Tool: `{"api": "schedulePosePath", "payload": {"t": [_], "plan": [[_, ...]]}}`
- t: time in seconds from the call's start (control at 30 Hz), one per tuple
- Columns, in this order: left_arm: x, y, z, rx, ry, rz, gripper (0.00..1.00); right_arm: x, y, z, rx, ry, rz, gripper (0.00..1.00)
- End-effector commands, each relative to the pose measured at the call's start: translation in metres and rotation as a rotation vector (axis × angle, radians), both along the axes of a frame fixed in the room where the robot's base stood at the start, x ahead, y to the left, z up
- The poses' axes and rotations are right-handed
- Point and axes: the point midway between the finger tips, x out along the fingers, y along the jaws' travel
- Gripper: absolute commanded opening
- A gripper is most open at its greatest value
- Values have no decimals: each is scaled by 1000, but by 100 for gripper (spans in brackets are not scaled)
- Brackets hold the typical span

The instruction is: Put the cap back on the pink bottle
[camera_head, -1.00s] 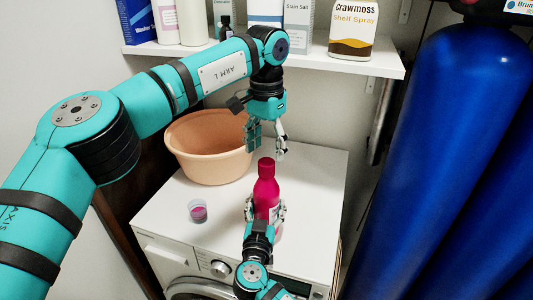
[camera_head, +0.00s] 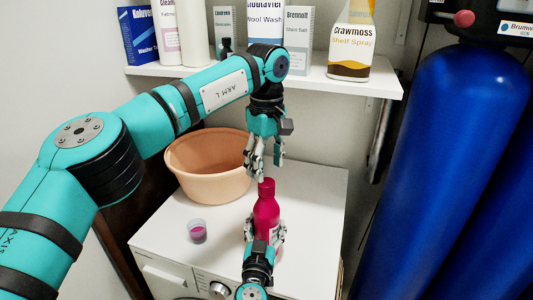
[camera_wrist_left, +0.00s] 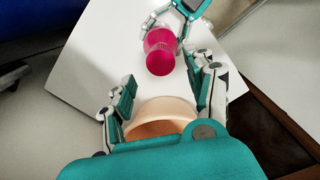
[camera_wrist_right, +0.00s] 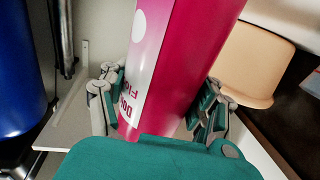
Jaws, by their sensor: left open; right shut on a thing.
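The pink bottle (camera_head: 266,216) stands upright on the white washing machine. A pink cap (camera_head: 266,186) sits on top of its neck; how tightly it sits cannot be told. My right gripper (camera_head: 264,232) is shut around the bottle's body, and in the right wrist view the bottle (camera_wrist_right: 180,60) fills the space between its fingers. My left gripper (camera_head: 266,172) is open and empty, fingers pointing down, just above or beside the cap. In the left wrist view the ribbed cap (camera_wrist_left: 160,58) shows beyond the open fingers (camera_wrist_left: 165,95), not between them.
A small clear cup (camera_head: 197,231) with pink contents stands left of the bottle on the washing machine (camera_head: 312,222). A peach basin (camera_head: 205,187) stands behind. A shelf (camera_head: 320,80) with several packages hangs above, and blue tanks (camera_head: 450,150) stand at right.

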Motion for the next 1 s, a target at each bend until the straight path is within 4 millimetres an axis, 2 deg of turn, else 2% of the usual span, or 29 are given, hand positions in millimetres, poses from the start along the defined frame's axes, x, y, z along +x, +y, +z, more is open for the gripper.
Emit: {"api": "schedulePosePath", "payload": {"t": [1.0], "plan": [[0, 0, 15, -7, 2, 2293, 55, 0, 0, 0, 0, 1, 0, 0]]}}
